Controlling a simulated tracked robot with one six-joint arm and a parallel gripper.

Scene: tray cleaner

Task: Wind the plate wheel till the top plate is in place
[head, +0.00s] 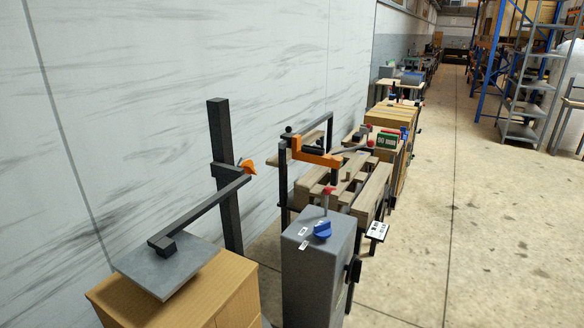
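A flat grey square plate (185,262) hangs at the end of a dark arm (208,207), over a wooden box at the lower left. The arm comes from a dark upright post (223,150) with an orange knob (247,166). I cannot tell whether this is the top plate. A dark wheel or knob (355,268) sits on the right side of a grey cabinet; it is small and seen edge-on, so I cannot tell whether it is the plate wheel. My gripper does not show in this view.
The grey cabinet (308,270) carries a blue knob (322,230) and a red-topped lever (328,190). Behind it stand wooden pallets (335,183) and an orange bracket (318,157). A pale wall runs along the left. The concrete floor (450,230) on the right is clear.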

